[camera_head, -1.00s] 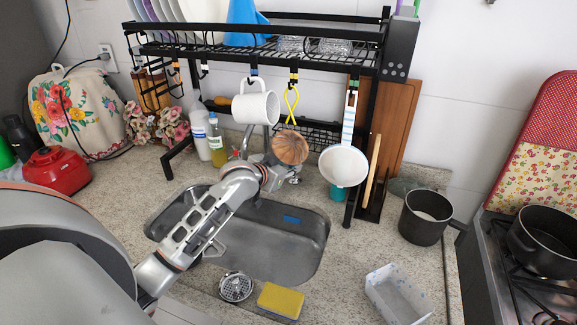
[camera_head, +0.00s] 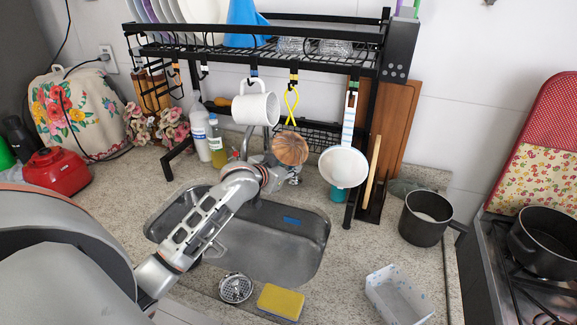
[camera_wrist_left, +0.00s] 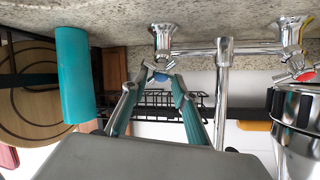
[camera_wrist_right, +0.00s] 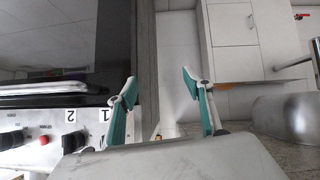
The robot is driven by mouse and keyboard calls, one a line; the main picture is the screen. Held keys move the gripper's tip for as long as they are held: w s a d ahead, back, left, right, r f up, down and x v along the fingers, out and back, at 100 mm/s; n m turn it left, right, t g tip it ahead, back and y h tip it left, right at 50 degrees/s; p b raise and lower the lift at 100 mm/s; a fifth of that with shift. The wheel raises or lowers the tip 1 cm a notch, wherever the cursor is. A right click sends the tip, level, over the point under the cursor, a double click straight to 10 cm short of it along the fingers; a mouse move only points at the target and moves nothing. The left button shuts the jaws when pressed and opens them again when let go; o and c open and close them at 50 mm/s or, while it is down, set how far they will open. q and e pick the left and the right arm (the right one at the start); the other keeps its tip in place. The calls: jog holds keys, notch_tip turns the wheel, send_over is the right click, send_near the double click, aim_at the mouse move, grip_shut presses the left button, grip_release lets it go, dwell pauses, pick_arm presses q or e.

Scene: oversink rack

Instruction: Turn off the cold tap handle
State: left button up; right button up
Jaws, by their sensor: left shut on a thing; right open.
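The cold tap handle (camera_wrist_left: 161,76), with a blue cap, sits on the chrome tap (camera_wrist_left: 195,51) in the left wrist view, which shows the scene upside down. My left gripper (camera_wrist_left: 159,74) is shut on this handle, with a fingertip on each side. In the head view my left arm reaches over the sink to the tap area; the gripper's fingers and the cold handle are largely hidden there. A red-marked handle (camera_wrist_left: 303,71) sits on the tap's other side. My right gripper (camera_wrist_right: 160,82) is open and empty, pointing toward white cabinets, away from the tap.
The black rack (camera_head: 350,70) stands over the sink (camera_head: 270,255). A white mug (camera_head: 255,108), a wooden round utensil (camera_head: 290,149) and a white strainer (camera_head: 343,167) hang close to my left arm. A teal cup (camera_wrist_left: 72,75) stands near the tap.

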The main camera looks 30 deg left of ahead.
pick_arm(q)
jog(key=shift+s+f, duration=0.1)
jog(key=shift+f, duration=0.7)
jog(key=o, duration=1.4)
jog(key=shift+o, duration=0.5)
jog(key=shift+w+a+f, duration=0.15)
jog(key=shift+w, duration=0.25)
jog(key=shift+s+r, duration=0.15)
jog(key=shift+r, duration=0.2)
jog(key=v, duration=1.2)
